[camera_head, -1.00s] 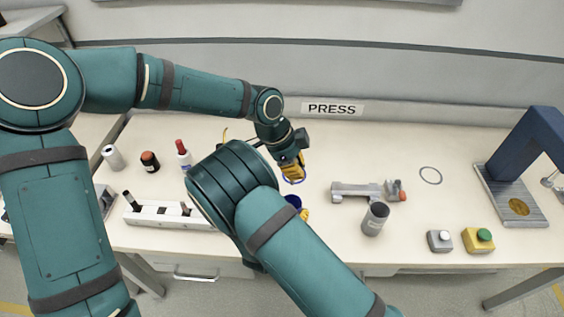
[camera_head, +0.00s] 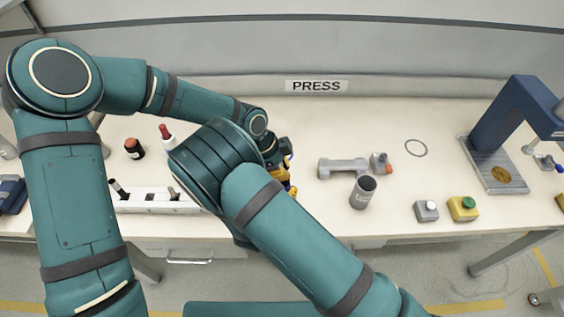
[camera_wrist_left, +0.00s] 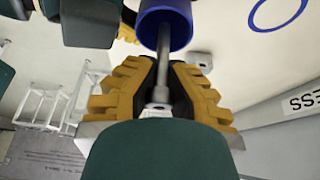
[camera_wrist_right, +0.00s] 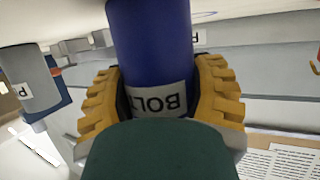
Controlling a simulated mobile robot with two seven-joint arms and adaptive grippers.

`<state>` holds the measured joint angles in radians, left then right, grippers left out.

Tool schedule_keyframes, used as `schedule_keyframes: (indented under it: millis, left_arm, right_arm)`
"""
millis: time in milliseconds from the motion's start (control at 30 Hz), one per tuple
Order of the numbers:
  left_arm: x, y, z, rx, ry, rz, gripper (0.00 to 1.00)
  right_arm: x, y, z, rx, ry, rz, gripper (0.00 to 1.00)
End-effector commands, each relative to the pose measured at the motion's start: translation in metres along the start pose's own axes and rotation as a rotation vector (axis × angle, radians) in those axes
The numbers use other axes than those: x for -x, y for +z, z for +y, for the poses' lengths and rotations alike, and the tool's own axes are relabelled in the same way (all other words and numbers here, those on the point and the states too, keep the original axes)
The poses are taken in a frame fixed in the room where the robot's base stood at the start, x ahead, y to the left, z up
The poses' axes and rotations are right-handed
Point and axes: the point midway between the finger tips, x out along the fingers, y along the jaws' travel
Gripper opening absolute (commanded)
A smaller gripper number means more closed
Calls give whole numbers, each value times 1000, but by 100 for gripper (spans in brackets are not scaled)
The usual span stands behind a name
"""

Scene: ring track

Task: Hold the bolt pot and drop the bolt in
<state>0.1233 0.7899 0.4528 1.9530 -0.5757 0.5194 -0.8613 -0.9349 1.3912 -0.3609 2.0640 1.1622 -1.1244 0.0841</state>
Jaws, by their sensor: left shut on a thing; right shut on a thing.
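The bolt pot (camera_wrist_right: 152,45) is a dark blue cylinder with a white BOLT label in the right wrist view. My right gripper (camera_wrist_right: 158,82) is shut around it. The bolt (camera_wrist_left: 164,68) is a grey metal rod in the left wrist view. My left gripper (camera_wrist_left: 161,88) is shut on its headed end. The bolt's far end overlaps the pot's open mouth (camera_wrist_left: 182,36) and seems to be inside the rim; how deep is unclear. In the head view my left gripper (camera_head: 279,174) is partly hidden, and my right arm covers the right gripper and most of the pot.
A grey cup (camera_head: 363,192) and a grey fixture (camera_head: 343,168) stand right of the grippers. Further right are a grey button (camera_head: 426,211), a yellow button box (camera_head: 463,209) and a blue press (camera_head: 515,115). A white rack (camera_head: 150,201) and a red-capped bottle (camera_head: 166,135) are at left.

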Motion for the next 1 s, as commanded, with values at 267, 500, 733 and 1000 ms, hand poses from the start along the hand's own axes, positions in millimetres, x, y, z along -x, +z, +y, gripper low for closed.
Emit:
schedule_keyframes:
  millis: [267,500,733,1000]
  left_arm:
    - [-9,3,0,-2,-1,1,0]
    - [-9,4,0,-1,-1,0,0]
    - [-9,4,0,0,-1,0,39]
    - [-9,4,0,0,0,0,39]
  right_arm:
    - [0,0,0,0,0,0,41]
    - [0,0,0,0,0,0,41]
    - [0,0,0,0,0,0,41]
    - [0,0,0,0,0,0,41]
